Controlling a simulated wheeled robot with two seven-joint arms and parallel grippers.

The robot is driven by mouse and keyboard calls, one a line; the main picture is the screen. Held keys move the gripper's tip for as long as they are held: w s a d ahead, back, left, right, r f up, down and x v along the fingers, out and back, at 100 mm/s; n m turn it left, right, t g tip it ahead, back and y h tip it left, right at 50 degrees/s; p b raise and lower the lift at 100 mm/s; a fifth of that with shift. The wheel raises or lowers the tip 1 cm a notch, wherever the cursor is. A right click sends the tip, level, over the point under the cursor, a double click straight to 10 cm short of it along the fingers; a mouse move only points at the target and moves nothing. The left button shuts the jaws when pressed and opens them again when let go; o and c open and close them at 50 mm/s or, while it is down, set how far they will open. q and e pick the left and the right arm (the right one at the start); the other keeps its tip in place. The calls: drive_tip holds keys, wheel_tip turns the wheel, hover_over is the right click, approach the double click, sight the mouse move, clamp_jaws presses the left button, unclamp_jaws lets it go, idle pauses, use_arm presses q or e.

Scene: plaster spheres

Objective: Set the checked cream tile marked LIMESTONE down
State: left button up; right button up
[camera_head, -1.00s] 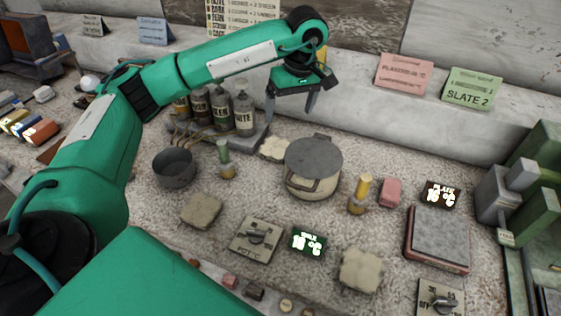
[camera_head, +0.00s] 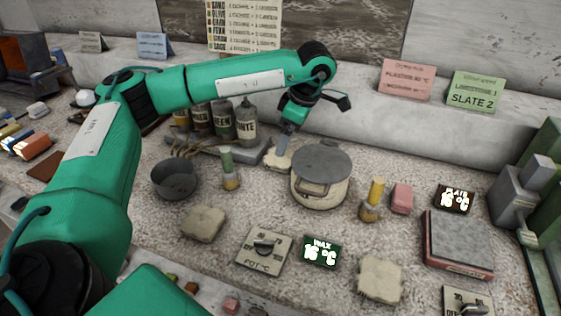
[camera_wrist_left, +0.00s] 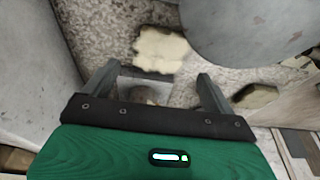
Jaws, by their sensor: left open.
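A cream slab (camera_head: 278,158) with ragged edges lies on the bench between the bottles and the lidded pot; it also shows in the left wrist view (camera_wrist_left: 160,50). I can read no LIMESTONE mark or checks on it. Similar slabs lie in front, one at left (camera_head: 203,224) and one at right (camera_head: 380,279). My left gripper (camera_head: 284,144) points down just above the far slab. In the left wrist view its fingers (camera_wrist_left: 157,85) are apart, with the slab beyond them. A pale grey patch shows between the fingers; I cannot tell what it is. My right gripper is out of view.
The lidded pot (camera_head: 320,172) stands close right of my left gripper, the bottles (camera_head: 246,122) close left. A dark pan (camera_head: 174,179), green-topped bottle (camera_head: 229,170) and yellow-topped bottle (camera_head: 372,199) stand nearer. A green SLATE 2 card (camera_head: 475,92) stands behind.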

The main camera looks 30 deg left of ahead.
sight(280, 160)
use_arm(q)
drive_tip(key=shift+x, duration=3.45)
drive_tip(key=c, duration=1.3)
drive_tip(key=shift+r, duration=0.1)
